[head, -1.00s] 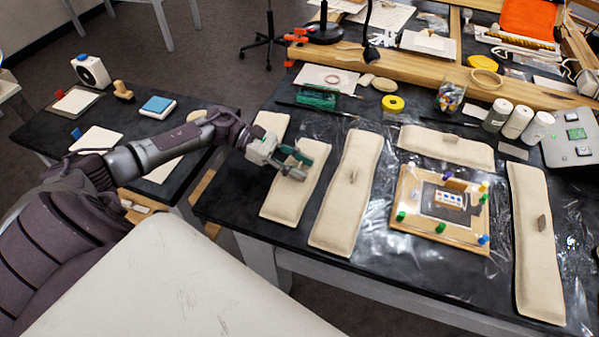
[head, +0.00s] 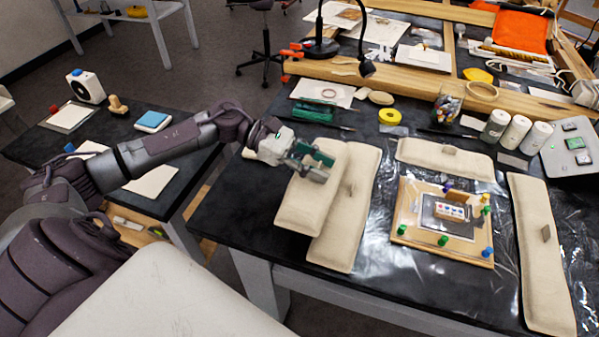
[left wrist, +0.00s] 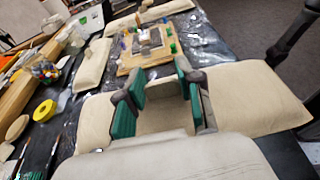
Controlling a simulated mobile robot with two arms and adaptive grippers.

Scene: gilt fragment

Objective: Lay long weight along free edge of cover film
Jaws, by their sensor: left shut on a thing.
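My left gripper (head: 311,163) is shut on the grip tab of a long beige weight (head: 304,206), which also shows in the left wrist view (left wrist: 255,92). In the head view it overlaps the left part of a second long weight (head: 350,225); the gap between them cannot be told. The clear cover film (head: 384,250) lies wrinkled on the black table, around a wooden board (head: 408,232) with coloured pins. Other beige weights lie behind the board (head: 430,154) and to its right (head: 540,270). Which film edge is free is unclear. My right gripper is out of view.
A yellow tape roll (head: 390,117), a jar of coloured bits (head: 446,104) and white bottles (head: 495,124) stand along the back by a wooden beam (head: 420,86). The table's front left area (head: 250,220) is clear. A side table stands left.

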